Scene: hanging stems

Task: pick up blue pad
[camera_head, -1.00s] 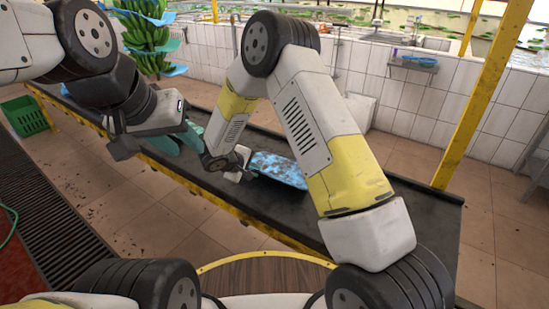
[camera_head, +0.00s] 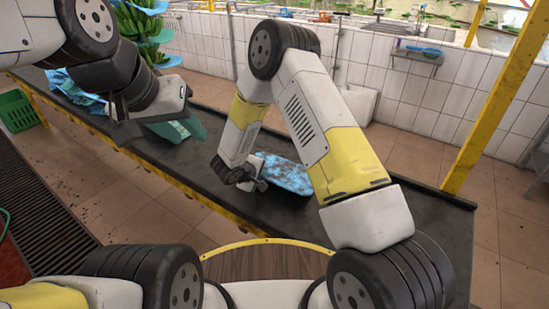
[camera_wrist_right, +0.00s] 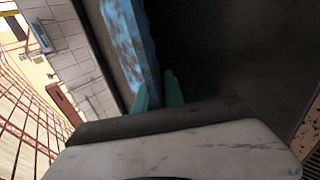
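The blue pad (camera_head: 287,174), mottled with pale patches, is at the black belt table. My right gripper (camera_head: 258,182) is at the pad's left end, partly hidden by its own wrist. In the right wrist view, its two teal fingers (camera_wrist_right: 158,92) stand apart at the pad's edge (camera_wrist_right: 148,50). The left finger overlaps the pad's face, and a narrow dark gap shows beside the right finger. I cannot tell whether the pad touches the table all along. My left gripper (camera_head: 186,127) hangs over the table further left, its teal fingers apart and empty.
The long black table (camera_head: 390,215) has a yellow frame and free room right of the pad. Green banana bunches (camera_head: 140,30) with blue sheets hang at the back left. A green crate (camera_head: 17,110) stands on the floor at left. A yellow post (camera_head: 490,95) rises at right.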

